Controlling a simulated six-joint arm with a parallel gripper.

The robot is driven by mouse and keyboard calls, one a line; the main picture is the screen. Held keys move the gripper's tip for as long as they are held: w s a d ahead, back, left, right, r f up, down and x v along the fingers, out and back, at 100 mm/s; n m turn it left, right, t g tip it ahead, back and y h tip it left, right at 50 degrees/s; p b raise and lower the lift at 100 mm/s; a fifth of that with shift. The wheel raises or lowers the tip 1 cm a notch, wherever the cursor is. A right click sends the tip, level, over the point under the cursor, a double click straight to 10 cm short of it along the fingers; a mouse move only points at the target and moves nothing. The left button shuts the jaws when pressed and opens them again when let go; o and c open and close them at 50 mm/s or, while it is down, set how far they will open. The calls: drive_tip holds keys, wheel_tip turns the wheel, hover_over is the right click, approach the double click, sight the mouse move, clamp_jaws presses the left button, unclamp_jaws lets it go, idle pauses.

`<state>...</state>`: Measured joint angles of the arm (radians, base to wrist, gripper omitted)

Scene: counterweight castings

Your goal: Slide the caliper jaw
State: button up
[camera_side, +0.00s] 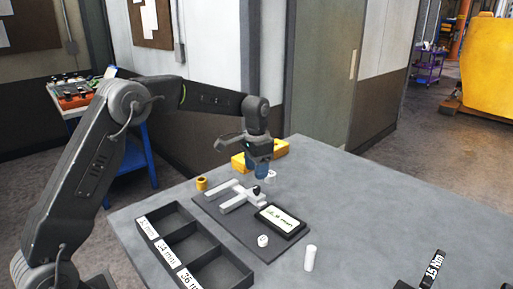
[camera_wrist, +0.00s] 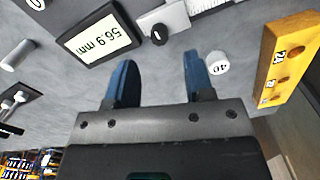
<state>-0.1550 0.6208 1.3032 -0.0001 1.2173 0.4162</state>
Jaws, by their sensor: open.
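The caliper lies on a dark mat (camera_side: 268,248) on the table. Its pale metal jaws (camera_side: 240,200) point to the left in the side view, with a small black knob (camera_side: 256,190) on the sliding part. Its black-framed display (camera_side: 281,220) also shows in the wrist view (camera_wrist: 92,38) and reads about 56.9 mm. My gripper (camera_side: 262,171) is above the table, close behind the knob in the side view. In the wrist view its two blue fingers (camera_wrist: 160,72) are apart with nothing between them. The knob (camera_wrist: 158,35) is beyond the fingertips, roughly in line with the gap.
A white cylinder marked 40 (camera_wrist: 217,62) stands beside the right finger. A yellow holed block (camera_wrist: 286,55) is farther right. A black compartment tray (camera_side: 225,268), a brass-coloured cylinder (camera_side: 201,184) and white cylinders (camera_side: 310,258) surround the mat. The table's right side is mostly clear.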

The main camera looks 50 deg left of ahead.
wheel_tip(320, 180, up, 8)
drive_tip(key=shift+f, duration=0.15)
idle(0.3)
drive_tip(key=s+d+r+n+t, duration=0.1)
drive_tip(key=s+d+r, duration=0.2)
drive_tip(key=s, duration=0.5)
drive_tip(key=s+d+r+t, duration=0.2)
drive_tip(key=s+r, duration=0.2)
drive_tip(key=s, duration=0.4)
drive_tip(key=s+d+f+n+t, duration=0.1)
drive_tip(key=s+f, duration=0.2)
drive_tip(key=s, duration=0.5)
drive_tip(key=s+d+f+n+t, duration=0.1)
drive_tip(key=s+d+f, duration=0.1)
drive_tip(key=s, duration=0.5)
drive_tip(key=shift+s+f+t, duration=0.3)
drive_tip(key=shift+s+f, duration=0.05)
drive_tip(key=shift+f, duration=0.3)
